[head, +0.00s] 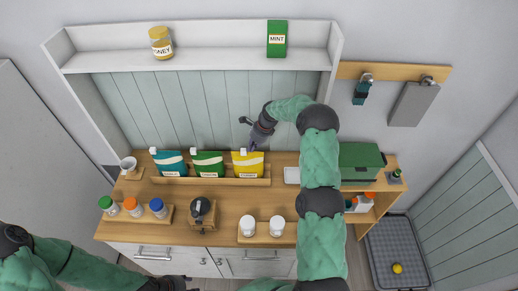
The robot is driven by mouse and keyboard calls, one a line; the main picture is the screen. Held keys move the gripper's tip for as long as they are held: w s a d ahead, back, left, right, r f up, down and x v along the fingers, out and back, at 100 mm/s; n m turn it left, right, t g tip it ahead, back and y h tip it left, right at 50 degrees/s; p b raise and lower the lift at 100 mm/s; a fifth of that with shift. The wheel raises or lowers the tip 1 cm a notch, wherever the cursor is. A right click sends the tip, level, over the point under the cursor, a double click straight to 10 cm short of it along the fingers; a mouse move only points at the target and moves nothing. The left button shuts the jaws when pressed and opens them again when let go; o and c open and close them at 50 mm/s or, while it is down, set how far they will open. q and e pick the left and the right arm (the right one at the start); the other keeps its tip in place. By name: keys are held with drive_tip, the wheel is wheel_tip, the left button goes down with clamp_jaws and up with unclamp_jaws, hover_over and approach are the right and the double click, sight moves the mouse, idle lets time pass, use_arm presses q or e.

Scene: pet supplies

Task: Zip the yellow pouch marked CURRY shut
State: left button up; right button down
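The yellow pouch marked CURRY (247,163) stands upright at the right end of a wooden rack on the counter. A small white piece (236,151) shows at its top left corner; I cannot tell how far the top is closed. My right gripper (246,133) is above and just behind the pouch's top edge. Its dark fingers look spread apart with nothing between them, and it appears clear of the pouch. My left arm comes in at the bottom left; its dark gripper end (176,284) is cut by the bottom edge, so its fingers are hidden.
A teal pouch (168,161) and a green pouch (207,163) share the rack (190,181). Capped jars, a dark round object (200,207) and two white-topped jars stand in front. A green box (360,160) is right of my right arm. A shelf (205,61) hangs above.

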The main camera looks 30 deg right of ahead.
sight(242, 149)
drive_tip(key=w+a, duration=0.2)
drive_tip(key=a, duration=0.1)
drive_tip(key=shift+a+f+b, duration=0.1)
drive_tip(key=shift+a+b, duration=0.05)
drive_tip(key=shift+b, duration=0.15)
drive_tip(key=shift+s, duration=0.1)
drive_tip(key=shift+s+d, duration=0.15)
drive_tip(key=shift+d, duration=0.3)
drive_tip(key=d, duration=0.1)
drive_tip(key=s+d+r, duration=0.1)
drive_tip(key=s+d+b, duration=0.1)
drive_tip(key=shift+d+r, duration=0.2)
drive_tip(key=shift+r, duration=0.05)
drive_tip(key=b+v, duration=0.1)
drive_tip(key=v, duration=0.7)
drive_tip(key=shift+r+b, duration=0.25)
drive_tip(key=shift+b, duration=0.05)
